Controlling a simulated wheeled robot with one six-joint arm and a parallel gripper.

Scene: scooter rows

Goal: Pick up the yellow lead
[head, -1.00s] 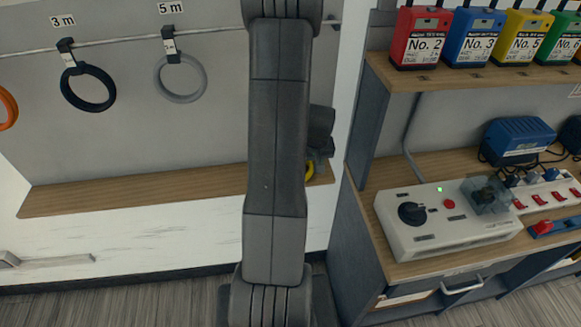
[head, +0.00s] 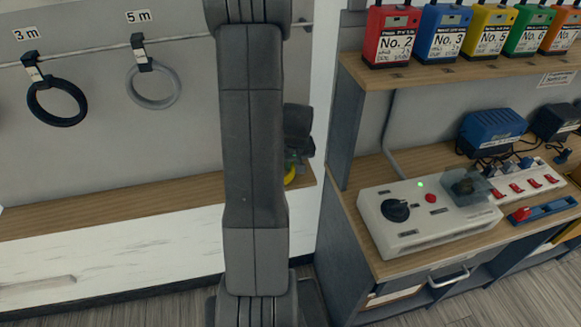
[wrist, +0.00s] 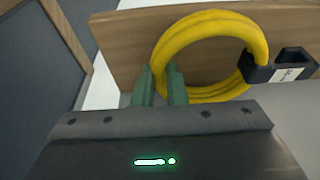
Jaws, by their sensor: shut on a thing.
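The yellow lead (wrist: 215,28) is a coiled ring, large in the wrist view, with a black clip (wrist: 278,66) bearing a white tag at its right side. My gripper (wrist: 160,75) has its two green fingers closed on the left side of the ring. In the head view only a small yellow bit of the lead (head: 290,176) shows beside my arm, below my dark wrist. My arm hides most of my gripper and the lead there. I cannot tell whether the clip touches the rail.
A wooden ledge (head: 110,207) runs below. A bench with a grey control box (head: 425,220) and a shelf of coloured battery packs (head: 390,37) stand at right.

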